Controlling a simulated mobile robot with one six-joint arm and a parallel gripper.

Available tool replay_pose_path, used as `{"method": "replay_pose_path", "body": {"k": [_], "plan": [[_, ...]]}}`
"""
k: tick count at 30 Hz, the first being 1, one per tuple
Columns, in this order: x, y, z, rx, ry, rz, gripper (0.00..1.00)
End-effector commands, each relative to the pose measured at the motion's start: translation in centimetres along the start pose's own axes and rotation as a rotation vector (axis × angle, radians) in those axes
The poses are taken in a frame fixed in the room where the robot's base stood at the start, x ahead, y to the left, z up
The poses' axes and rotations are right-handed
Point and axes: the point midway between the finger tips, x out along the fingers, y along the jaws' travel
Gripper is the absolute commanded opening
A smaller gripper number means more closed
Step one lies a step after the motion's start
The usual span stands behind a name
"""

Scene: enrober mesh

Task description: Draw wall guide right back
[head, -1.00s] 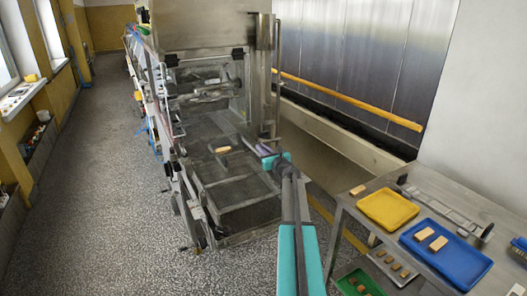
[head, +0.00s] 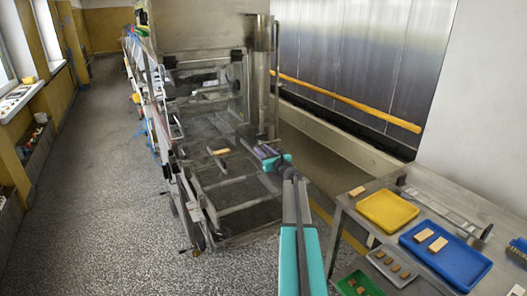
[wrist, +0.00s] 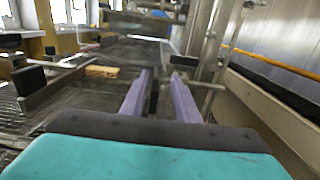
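My gripper (head: 262,152) is over the right side of the enrober's mesh bed (head: 240,190). In the wrist view its two purple fingers (wrist: 158,92) are apart, with a dark gap between them and nothing clearly gripped. A long metal rail (head: 232,131) runs along the bed's right side towards my gripper; it looks like the right wall guide, but the fingers and arm hide its near end. In the wrist view a thin metal bar (wrist: 203,83) lies just beyond the right finger. I cannot tell whether the fingers touch the guide.
A tan bar (head: 219,151) lies on the mesh, left of my gripper. Another guide with black blocks (wrist: 31,79) stands at left. Uprights (head: 277,85) rise behind. A steel table (head: 362,222) at right holds a yellow tray (head: 363,205) and a blue tray (head: 470,272). Floor at left is clear.

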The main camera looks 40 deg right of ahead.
Motion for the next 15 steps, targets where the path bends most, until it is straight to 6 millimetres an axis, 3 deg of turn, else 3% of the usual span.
{"method": "replay_pose_path", "body": {"k": [15], "plan": [[-4.5, 0.2, -0.1, -0.001, -0.001, 0.0, 0.28]]}}
